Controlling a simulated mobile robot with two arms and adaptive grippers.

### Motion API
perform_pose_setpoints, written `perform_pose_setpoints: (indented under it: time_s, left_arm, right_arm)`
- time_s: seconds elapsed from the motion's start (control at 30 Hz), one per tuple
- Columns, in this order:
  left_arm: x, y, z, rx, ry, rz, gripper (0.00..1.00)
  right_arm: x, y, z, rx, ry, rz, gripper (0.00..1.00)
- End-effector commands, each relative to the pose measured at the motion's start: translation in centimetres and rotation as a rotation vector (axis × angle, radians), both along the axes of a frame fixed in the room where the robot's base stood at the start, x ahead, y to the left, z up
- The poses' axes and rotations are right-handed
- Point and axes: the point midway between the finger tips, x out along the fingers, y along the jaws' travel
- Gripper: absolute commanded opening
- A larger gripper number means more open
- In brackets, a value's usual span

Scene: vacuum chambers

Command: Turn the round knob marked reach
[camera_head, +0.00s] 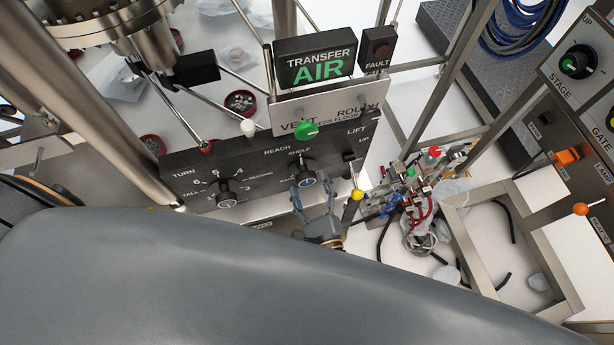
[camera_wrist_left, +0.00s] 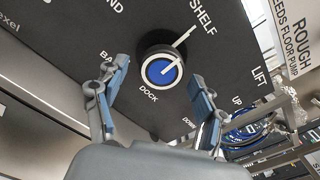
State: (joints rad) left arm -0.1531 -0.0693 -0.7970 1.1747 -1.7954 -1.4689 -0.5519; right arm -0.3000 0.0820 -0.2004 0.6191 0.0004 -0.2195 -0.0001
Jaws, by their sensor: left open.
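The reach knob (camera_head: 305,171) is a round black knob on the dark panel, below the printed words REACH and SHELF. In the left wrist view the knob (camera_wrist_left: 161,68) has a blue face with a white line, aimed up and right roughly toward SHELF; DOCK is printed below it. My left gripper (camera_head: 313,197) is open in front of the knob. In the left wrist view its blue-padded fingertips (camera_wrist_left: 160,82) stand on either side of the knob's lower part, with visible gaps; contact is not seen. My right gripper is not in view.
The turn knob (camera_head: 227,199) is to the left on the same panel. The lift lever (camera_head: 356,194) with a yellow tip is close on the right. A green knob (camera_head: 306,130) is above, under the TRANSFER AIR sign (camera_head: 316,61). Metal struts surround the panel.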

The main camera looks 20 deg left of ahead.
Motion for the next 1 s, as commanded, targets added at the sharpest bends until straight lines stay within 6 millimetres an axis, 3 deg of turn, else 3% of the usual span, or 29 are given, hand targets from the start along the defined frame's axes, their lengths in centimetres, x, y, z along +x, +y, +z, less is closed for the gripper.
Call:
perform_pose_setpoints:
  time_s: [0.2, 0.4, 0.6, 1.0]
  left_arm:
    - [-4.1, -2.8, -0.1, -0.003, 0.004, 0.0, 0.7]
    - [-6.7, -4.6, -0.1, -0.003, 0.002, 0.0, 0.7]
    - [-7.6, -5.2, 0.0, 0.0, 0.001, -0.001, 0.7]
    - [-7.6, -5.2, 0.0, -0.001, 0.0, -0.001, 0.7]
  right_arm:
    - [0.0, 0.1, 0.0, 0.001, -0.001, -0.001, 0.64]
    - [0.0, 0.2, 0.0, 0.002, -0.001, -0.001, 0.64]
    - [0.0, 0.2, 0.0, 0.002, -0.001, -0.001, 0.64]
    - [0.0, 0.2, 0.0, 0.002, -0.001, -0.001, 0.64]
